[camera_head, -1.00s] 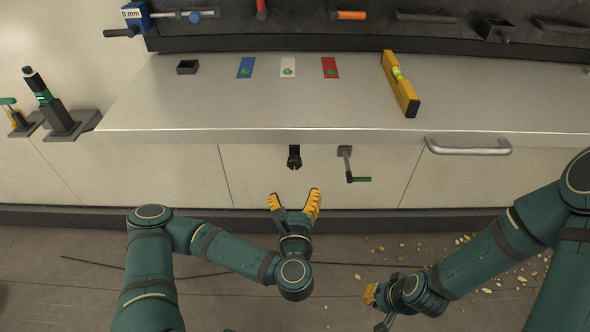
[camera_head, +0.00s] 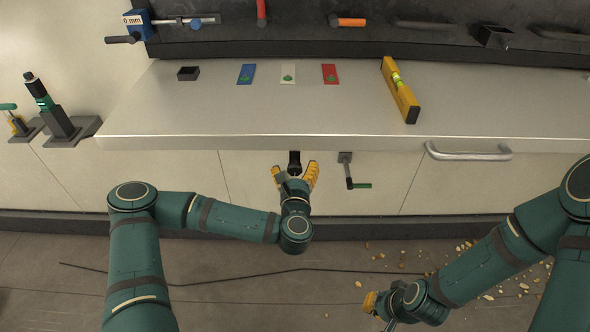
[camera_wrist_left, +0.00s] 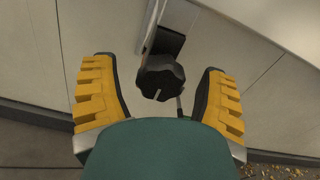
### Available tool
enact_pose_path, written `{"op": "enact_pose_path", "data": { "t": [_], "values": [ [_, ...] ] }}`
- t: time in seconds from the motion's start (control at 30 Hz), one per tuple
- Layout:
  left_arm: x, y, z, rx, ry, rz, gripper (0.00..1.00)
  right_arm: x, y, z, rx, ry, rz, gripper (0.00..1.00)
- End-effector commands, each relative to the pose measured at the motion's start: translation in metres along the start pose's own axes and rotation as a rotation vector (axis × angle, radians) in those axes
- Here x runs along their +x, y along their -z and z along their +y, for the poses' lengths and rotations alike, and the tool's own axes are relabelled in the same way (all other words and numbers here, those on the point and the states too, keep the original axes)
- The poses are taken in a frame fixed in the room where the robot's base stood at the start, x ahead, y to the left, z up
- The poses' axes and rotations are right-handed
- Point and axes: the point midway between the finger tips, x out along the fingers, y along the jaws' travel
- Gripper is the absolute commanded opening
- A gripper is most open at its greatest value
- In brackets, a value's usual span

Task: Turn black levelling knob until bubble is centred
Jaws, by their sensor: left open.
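The black knob (camera_head: 294,162) sits on the bench front just below the worktop edge. In the left wrist view the knob (camera_wrist_left: 160,78) has a lobed rim and a pale mark at its lower edge. My left gripper (camera_head: 294,172) is open, its yellow fingers on either side of the knob, with gaps visible on both sides in the left wrist view. The yellow spirit level (camera_head: 402,92) lies on the worktop with a green vial; its bubble is too small to judge. My right gripper (camera_head: 372,302) is low over the floor, its opening unclear.
A crank with a green handle (camera_head: 350,172) hangs right of the knob, and a metal bar handle (camera_head: 468,152) is further right. Blue, white and red cards (camera_head: 329,82) lie on the worktop (camera_head: 230,115). Loose pale bits are scattered on the floor.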

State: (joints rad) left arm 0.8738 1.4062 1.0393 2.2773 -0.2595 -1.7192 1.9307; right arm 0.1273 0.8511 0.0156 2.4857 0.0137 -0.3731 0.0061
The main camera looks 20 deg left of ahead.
Motion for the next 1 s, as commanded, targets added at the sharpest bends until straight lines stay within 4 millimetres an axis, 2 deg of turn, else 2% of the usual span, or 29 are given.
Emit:
{"op": "enact_pose_path", "data": {
  "t": [0.17, 0.27, 0.3, 0.37, 0.4, 0.77, 1.0],
  "values": [
    [-0.0001, 0.0, -0.0001, 0.0, 0.0, 0.0, 0.73, 0.0, 0.0, 0.0, 0.0, 0.0, 0.0, 0.0],
    [-0.0003, 0.0, 0.0, 0.0, 0.0, 0.0, 0.43, 0.0, 0.0, 0.0, 0.0, 0.0, 0.0, 0.0],
    [-0.0003, 0.0, -0.0001, 0.0, 0.0, 0.0, 0.29, 0.0, 0.0, 0.0, 0.0, 0.0, 0.0, 0.0],
    [-0.0003, 0.0, 0.0, 0.0, 0.0, 0.0, 0.08, 0.0, 0.0, 0.0, 0.0, 0.0, 0.0, 0.0],
    [-0.0004, 0.0, 0.0, 0.0, 0.0, 0.0, 0.05, 0.0, 0.0, 0.0, 0.0, 0.0, 0.0, 0.0],
    [-0.0002, -0.0002, 0.0, 0.01, 0.0, 0.0, 0.05, -0.0005, 0.0001, -0.0001, 0.0, 0.0, 0.0, 0.0],
    [0.0001, -0.0007, 0.0004, 0.096, -0.001, -0.001, 0.05, -0.0038, 0.0016, -0.0014, 0.001, 0.0, 0.003, 0.0]
  ]
}}
